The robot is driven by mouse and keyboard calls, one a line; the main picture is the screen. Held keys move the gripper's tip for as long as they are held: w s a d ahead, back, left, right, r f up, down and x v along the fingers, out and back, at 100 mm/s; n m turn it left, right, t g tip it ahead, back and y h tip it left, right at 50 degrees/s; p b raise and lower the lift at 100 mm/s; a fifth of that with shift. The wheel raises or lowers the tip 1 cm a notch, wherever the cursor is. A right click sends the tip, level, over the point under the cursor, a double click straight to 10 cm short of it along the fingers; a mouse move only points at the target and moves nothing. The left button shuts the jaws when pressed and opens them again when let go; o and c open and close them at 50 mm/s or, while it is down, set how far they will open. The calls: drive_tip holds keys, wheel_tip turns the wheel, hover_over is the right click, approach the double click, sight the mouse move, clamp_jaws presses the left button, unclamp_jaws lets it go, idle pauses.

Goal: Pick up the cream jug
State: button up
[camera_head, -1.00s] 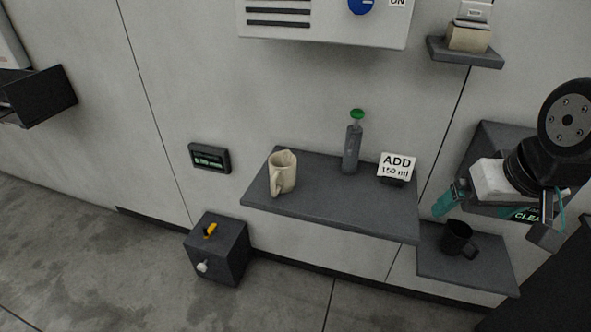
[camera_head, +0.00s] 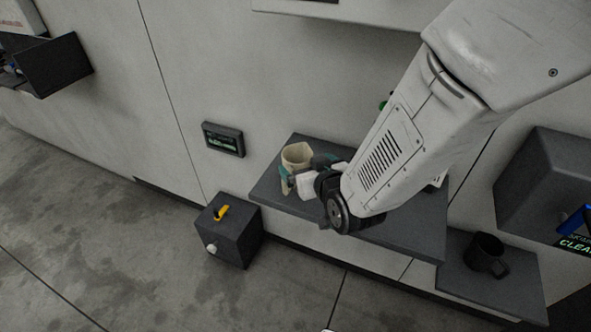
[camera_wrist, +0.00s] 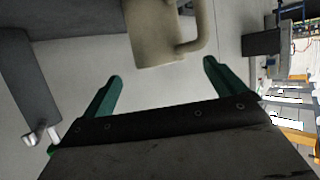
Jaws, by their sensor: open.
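The cream jug (camera_head: 297,155) stands on the dark grey wall shelf (camera_head: 272,195), near its left end. In the wrist view the jug (camera_wrist: 158,35) is at the top, just beyond my fingertips, with its handle on the right side. My gripper (camera_head: 296,178) is right at the jug in the head view, and its teal fingers partly cover the jug's lower part. In the wrist view my gripper (camera_wrist: 160,70) has its two teal fingers spread wide with nothing between them. Whether a finger touches the jug I cannot tell.
A dark box (camera_head: 232,232) with a yellow switch and a white knob sits below the shelf on the left. A black mug (camera_head: 485,254) stands on a lower shelf (camera_head: 490,285) at right. A small display (camera_head: 223,139) is on the wall. My arm hides most of the bottle.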

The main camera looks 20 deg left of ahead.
sight(293, 152)
drive_tip(key=x, duration=0.6)
drive_tip(key=shift+w+a+f, duration=0.1)
drive_tip(key=shift+w+f, duration=0.05)
drive_tip(key=shift+c, duration=0.4)
drive_tip(key=c, duration=1.4)
drive_tip(key=shift+o, duration=0.2)
